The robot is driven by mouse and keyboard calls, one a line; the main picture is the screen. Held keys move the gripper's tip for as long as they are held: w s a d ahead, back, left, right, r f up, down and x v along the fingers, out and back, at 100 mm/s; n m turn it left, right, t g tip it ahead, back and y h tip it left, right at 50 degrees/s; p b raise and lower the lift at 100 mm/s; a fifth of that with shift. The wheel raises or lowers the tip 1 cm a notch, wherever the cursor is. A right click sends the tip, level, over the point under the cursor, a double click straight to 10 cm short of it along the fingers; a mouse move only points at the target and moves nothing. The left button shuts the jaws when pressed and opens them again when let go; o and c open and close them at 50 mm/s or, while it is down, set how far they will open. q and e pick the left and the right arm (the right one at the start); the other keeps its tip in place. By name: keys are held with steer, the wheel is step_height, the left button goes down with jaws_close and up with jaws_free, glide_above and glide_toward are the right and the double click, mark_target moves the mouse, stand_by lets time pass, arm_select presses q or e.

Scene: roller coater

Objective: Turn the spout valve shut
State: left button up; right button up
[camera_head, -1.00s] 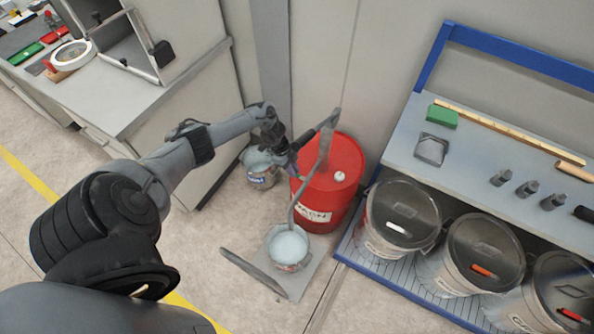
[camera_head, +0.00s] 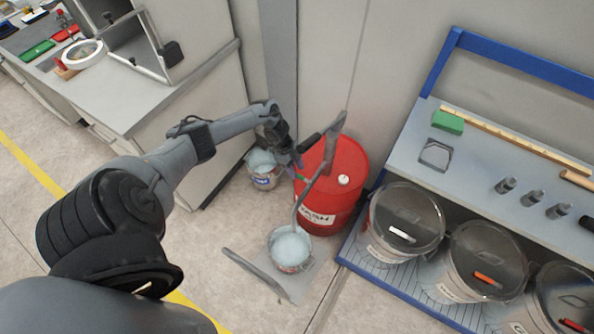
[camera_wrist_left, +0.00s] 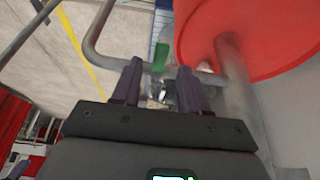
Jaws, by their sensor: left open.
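A red drum (camera_head: 345,165) stands by the wall with a grey pump and pipe (camera_head: 325,160) on it. The pipe runs down to a bucket of pale liquid (camera_head: 291,246) on the floor. My left gripper (camera_head: 298,169) is at the pipe, at the drum's left edge. In the left wrist view the open gripper (camera_wrist_left: 160,76) has its two dark purple fingers on either side of small metal parts (camera_wrist_left: 157,95).
A second bucket (camera_head: 263,167) stands left of the drum, beside a grey cabinet (camera_head: 190,135). A blue-framed bench (camera_head: 480,165) with lidded buckets (camera_head: 405,220) below is on the right. A grey bar (camera_head: 254,272) is low beside the filled bucket. Floor is clear at lower left.

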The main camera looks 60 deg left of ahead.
arm_select(q)
steer(key=p+v, duration=0.1)
steer(key=v, duration=0.8)
steer(key=shift+p, duration=0.35)
